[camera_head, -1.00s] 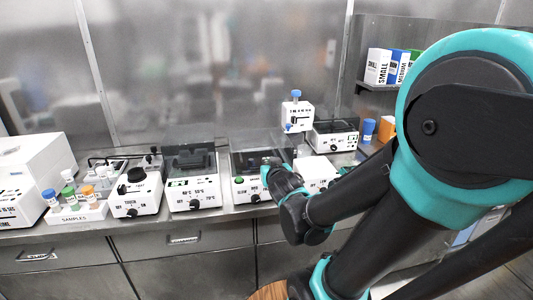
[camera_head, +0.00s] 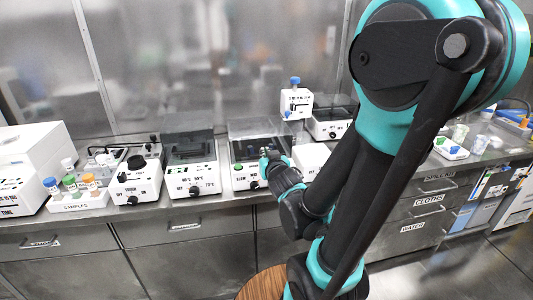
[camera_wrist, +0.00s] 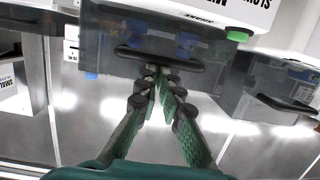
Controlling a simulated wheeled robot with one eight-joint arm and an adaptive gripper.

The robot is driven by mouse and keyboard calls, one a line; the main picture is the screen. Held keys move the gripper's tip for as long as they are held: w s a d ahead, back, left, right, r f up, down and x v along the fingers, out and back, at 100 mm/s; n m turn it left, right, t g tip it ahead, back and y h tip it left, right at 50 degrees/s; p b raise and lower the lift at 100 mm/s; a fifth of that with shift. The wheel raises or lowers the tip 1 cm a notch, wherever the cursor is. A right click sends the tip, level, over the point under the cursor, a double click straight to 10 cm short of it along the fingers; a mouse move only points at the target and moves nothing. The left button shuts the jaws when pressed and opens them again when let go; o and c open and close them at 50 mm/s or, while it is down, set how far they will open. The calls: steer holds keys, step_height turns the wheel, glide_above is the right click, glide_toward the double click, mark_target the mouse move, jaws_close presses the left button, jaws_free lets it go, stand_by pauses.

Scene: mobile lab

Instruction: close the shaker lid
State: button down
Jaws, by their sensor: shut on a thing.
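The shaker (camera_head: 246,177) is a white box with a green button and a clear, smoky lid (camera_head: 258,127), standing mid-bench in the head view. In the wrist view its lid (camera_wrist: 120,62) has a black bar handle (camera_wrist: 180,61), with blue things showing dimly through the lid. My gripper (camera_wrist: 158,74) has its fingertips together at the middle of this handle and is shut on it. In the head view my gripper (camera_head: 268,157) is at the shaker's front. The lid's exact angle is hard to tell.
A dark-lidded device (camera_head: 190,178) and a white device with a black knob (camera_head: 137,188) stand left of the shaker. A samples rack (camera_head: 75,202) holds capped tubes. A device with a blue-topped part (camera_head: 296,103) stands behind right. A round wooden top (camera_head: 262,284) is below.

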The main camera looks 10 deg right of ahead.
steer(key=shift+s+d+f+g+h, duration=0.2)
steer(key=shift+s+f+g+h, duration=0.15)
steer(key=shift+s+f, duration=0.4)
step_height(320, 180, up, 11)
steer(key=w, duration=0.2)
steer(key=s+d+f+m+g+h, duration=0.1)
steer(key=s+d+f+g, duration=0.15)
steer(key=f, duration=0.45)
steer(key=s+d+f+g, duration=0.2)
steer(key=s+f, duration=0.1)
steer(key=f, duration=0.4)
steer(key=s+a+f+g+y, duration=0.1)
steer(key=s+f+g, duration=0.5)
steer(key=s+f, duration=0.4)
steer(key=shift+s+a+f+n, duration=0.2)
steer(key=shift+s+n, duration=0.2)
steer(key=shift+s, duration=0.05)
